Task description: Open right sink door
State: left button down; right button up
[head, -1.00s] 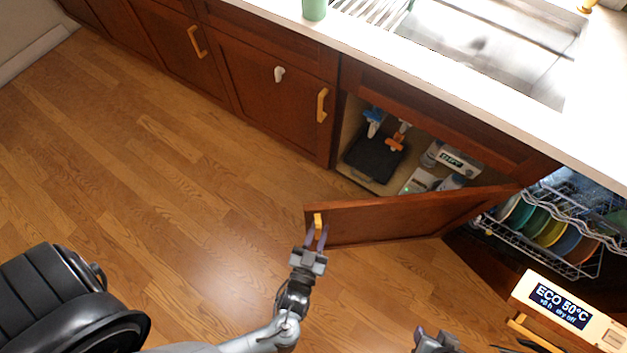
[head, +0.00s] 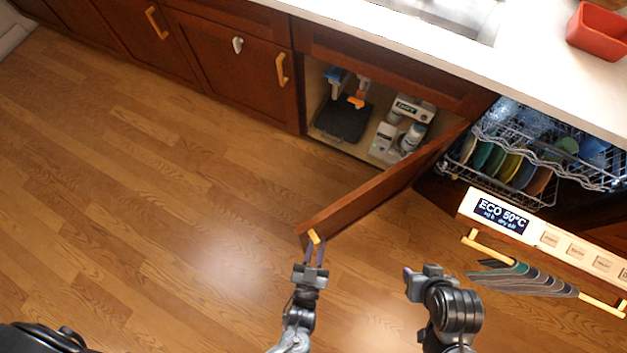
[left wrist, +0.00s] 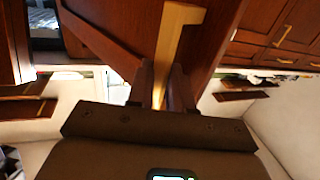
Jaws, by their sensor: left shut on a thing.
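The right sink door (head: 385,188) is a reddish-brown wooden panel standing swung out from the cabinet under the sink. Its hinge side is beside the dishwasher. My left gripper (head: 315,250) is shut on the door's yellow handle (head: 314,237), at the free edge of the door. In the left wrist view the handle (left wrist: 178,45) runs down between the two fingers (left wrist: 160,88). My right gripper (head: 424,280) hangs empty at the lower right, apart from the door; whether its jaws are open is unclear.
The open cabinet holds a dark bin (head: 343,120) and several bottles and boxes. The open dishwasher with a dish rack (head: 520,165) stands right of the door; its front panel (head: 530,228) carries a yellow bar and a striped towel (head: 525,279). Wooden floor (head: 170,190) is clear at left.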

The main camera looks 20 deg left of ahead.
pick_arm(q)
jog(key=shift+f, duration=0.2)
jog(key=c, duration=1.3)
grip_release()
jog(key=shift+d, duration=0.1)
jog(key=shift+o, duration=1.1)
jog(key=shift+w+d+r, duration=0.1)
jog(key=shift+w+d, duration=0.15)
jog(key=shift+s+a, duration=0.1)
jog(key=shift+a, duration=0.05)
jog(key=s+p, duration=0.1)
jog(key=s, duration=1)
jog(key=shift+d, duration=0.25)
jog(key=shift+w, duration=0.1)
